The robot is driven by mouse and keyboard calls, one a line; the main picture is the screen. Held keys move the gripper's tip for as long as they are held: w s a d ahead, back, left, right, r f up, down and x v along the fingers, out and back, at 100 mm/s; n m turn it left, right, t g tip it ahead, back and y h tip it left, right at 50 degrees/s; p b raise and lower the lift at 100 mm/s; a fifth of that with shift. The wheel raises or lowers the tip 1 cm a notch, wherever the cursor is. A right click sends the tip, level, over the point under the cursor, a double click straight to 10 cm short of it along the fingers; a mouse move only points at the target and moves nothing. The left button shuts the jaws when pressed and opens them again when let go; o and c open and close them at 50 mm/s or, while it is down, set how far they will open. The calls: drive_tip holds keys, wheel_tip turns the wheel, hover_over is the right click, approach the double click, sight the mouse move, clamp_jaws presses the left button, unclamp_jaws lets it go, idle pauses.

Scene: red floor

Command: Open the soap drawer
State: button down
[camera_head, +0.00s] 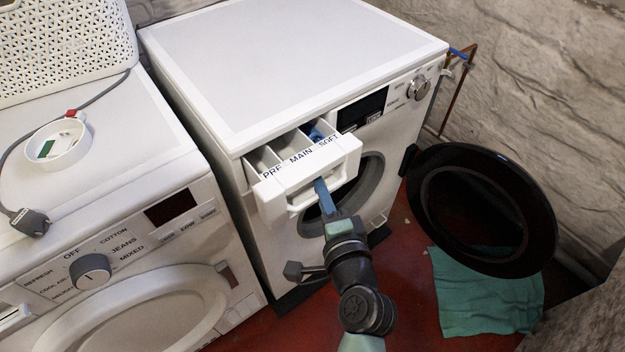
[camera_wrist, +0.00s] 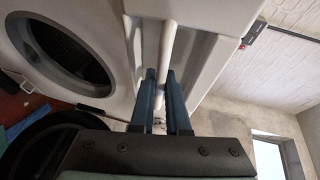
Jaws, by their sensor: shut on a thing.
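The soap drawer (camera_head: 309,173) of the right-hand white washing machine (camera_head: 290,60) is pulled out. Its compartments show from above, with PRE, MAIN and SOFT lettering along the front edge. My gripper (camera_head: 320,190) is at the handle under the drawer front. In the wrist view, my gripper's blue fingers (camera_wrist: 161,92) are on both sides of the white handle bar (camera_wrist: 167,55) and shut on it. The finger tips are partly hidden by the drawer front in the head view.
The machine's round black door (camera_head: 482,210) stands open at the right, above a green cloth (camera_head: 485,295) on the red floor (camera_head: 405,270). A second white machine (camera_head: 120,200) stands close at the left, with a white basket (camera_head: 65,45), a round white container (camera_head: 57,145) and a cable plug (camera_head: 30,222) on top.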

drive_tip(key=shift+s+d+b, duration=0.2)
drive_tip(key=shift+s+d, duration=0.65)
drive_tip(key=shift+s, duration=0.25)
drive_tip(key=shift+s+d+b, duration=0.15)
drive_tip(key=shift+s+d, duration=0.65)
drive_tip(key=shift+s, duration=0.25)
drive_tip(key=c, duration=1.2)
unclamp_jaws()
drive_tip(key=shift+s, duration=0.1)
drive_tip(key=v, duration=1.2)
drive_tip(key=shift+s, duration=0.4)
